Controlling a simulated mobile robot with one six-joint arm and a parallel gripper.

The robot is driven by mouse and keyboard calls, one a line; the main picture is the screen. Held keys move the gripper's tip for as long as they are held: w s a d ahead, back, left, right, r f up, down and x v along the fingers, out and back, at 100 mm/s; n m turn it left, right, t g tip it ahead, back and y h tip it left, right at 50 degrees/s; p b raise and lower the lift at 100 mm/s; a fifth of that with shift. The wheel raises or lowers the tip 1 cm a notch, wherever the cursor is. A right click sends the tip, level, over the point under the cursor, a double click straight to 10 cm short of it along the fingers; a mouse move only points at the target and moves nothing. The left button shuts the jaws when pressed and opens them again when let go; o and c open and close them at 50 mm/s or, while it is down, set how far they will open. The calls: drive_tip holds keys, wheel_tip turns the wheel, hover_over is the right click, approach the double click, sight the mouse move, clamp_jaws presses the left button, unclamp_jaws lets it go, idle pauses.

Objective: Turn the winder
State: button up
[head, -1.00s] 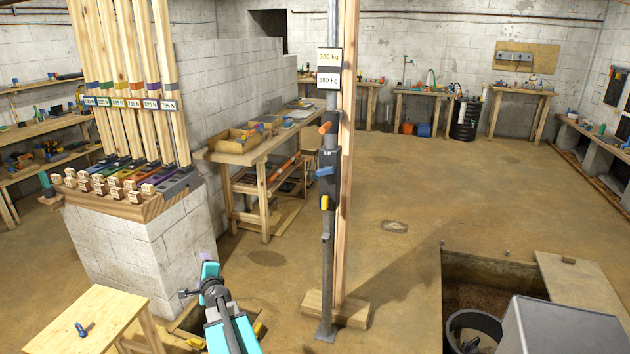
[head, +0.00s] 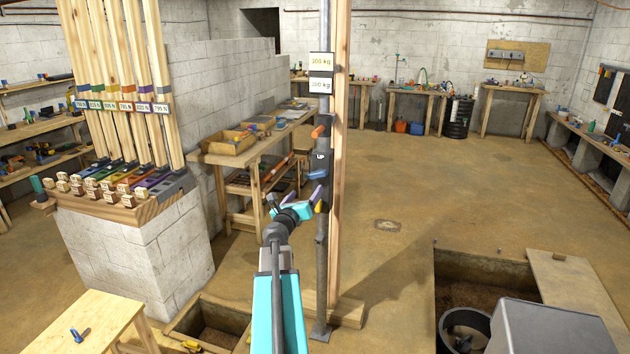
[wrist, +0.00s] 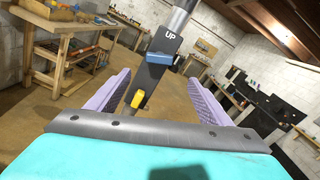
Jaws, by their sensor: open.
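A dark grey winding mechanism (head: 322,158) is mounted on the upright metal post (head: 324,70). It carries an orange grip (head: 318,131) and a blue lever (head: 317,174); I cannot tell which part is the winder. In the wrist view the mechanism (wrist: 152,78) is marked "UP", with the blue part (wrist: 160,58) and a yellow part (wrist: 138,99) on it. In the wrist view my gripper's purple fingers (wrist: 160,78) stand either side of the mechanism, with nothing visibly gripped.
A wooden beam (head: 341,130) stands behind the post. An open floor pit (head: 485,265) lies at right, a smaller one (head: 215,322) below left. A block wall with a weight rack (head: 130,215) and a workbench (head: 245,155) stand left. The mid floor is clear.

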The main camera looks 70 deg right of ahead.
sight(318, 176)
drive_tip(key=shift+d, duration=0.1)
drive_tip(key=shift+w+d+p, duration=0.2)
drive_tip(key=shift+d+p, duration=0.55)
drive_tip(key=shift+d, duration=2.65)
drive_tip(key=shift+w+d+p, duration=0.2)
drive_tip(key=shift+d+p, duration=0.5)
drive_tip(key=shift+d, duration=2.65)
